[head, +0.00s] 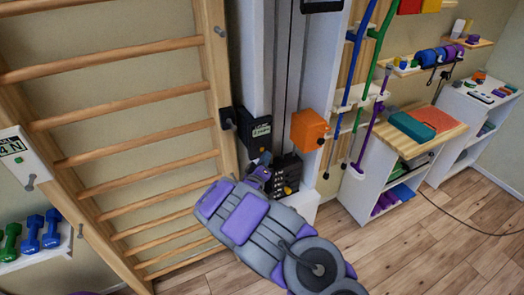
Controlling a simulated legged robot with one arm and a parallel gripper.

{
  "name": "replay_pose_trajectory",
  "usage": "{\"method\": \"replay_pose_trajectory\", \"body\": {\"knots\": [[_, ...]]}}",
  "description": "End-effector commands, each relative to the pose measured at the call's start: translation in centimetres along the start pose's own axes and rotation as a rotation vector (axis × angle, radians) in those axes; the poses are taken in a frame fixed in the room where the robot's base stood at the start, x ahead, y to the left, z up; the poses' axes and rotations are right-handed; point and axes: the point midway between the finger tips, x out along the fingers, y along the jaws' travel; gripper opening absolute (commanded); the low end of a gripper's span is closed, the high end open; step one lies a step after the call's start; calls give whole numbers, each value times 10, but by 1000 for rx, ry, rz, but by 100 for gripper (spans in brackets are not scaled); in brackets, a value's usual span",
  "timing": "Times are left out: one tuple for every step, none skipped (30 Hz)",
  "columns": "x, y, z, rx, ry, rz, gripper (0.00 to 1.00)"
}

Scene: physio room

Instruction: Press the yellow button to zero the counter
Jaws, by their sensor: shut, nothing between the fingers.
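A small yellow spot (288,190), likely the yellow button, shows low on a dark control box (291,168) on the tall pulley column. It is too small to make out clearly. A black display box (257,130) with small greenish lettering, which I cannot read, is fixed above and left of it. My gripper (264,163) is shut and empty. It is at the left side of the dark control box, above and left of the yellow spot. I cannot tell whether it touches the box. My grey and purple arm reaches up from the bottom and hides the area below.
An orange box (309,130) sticks out right of the column. Wooden wall bars (130,120) stand at the left. Blue, green and purple sticks hang at the right, beside a white cabinet with a wooden top (440,137). Open wooden floor (430,250) lies at the lower right.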

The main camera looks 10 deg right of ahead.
Motion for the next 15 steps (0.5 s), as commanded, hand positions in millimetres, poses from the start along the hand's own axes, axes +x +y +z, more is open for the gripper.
{"method": "replay_pose_trajectory", "body": {"knots": [[0, 0, 0, 0, 0, 0, 0], [0, 0, 0, 0, 0, 0, 0], [0, 0, 0, 0, 0, 0, 0], [0, 0, 0, 0, 0, 0, 0], [0, 0, 0, 0, 0, 0, 0], [0, 0, 0, 0, 0, 0, 0], [0, 0, 0, 0, 0, 0, 0], [0, 0, 0, 0, 0, 0, 0], [0, 0, 0, 0, 0, 0, 0], [1, 0, -1, 0, -1, 0, 0], [2, -1, -1, 0, -1, -1, 0], [2, -1, -2, 1, -1, -1, 0], [3, -1, -3, 1, 0, -1, 0], [4, -2, -3, 1, -1, -1, 0], [4, -2, -4, 1, -1, -1, 0]]}}
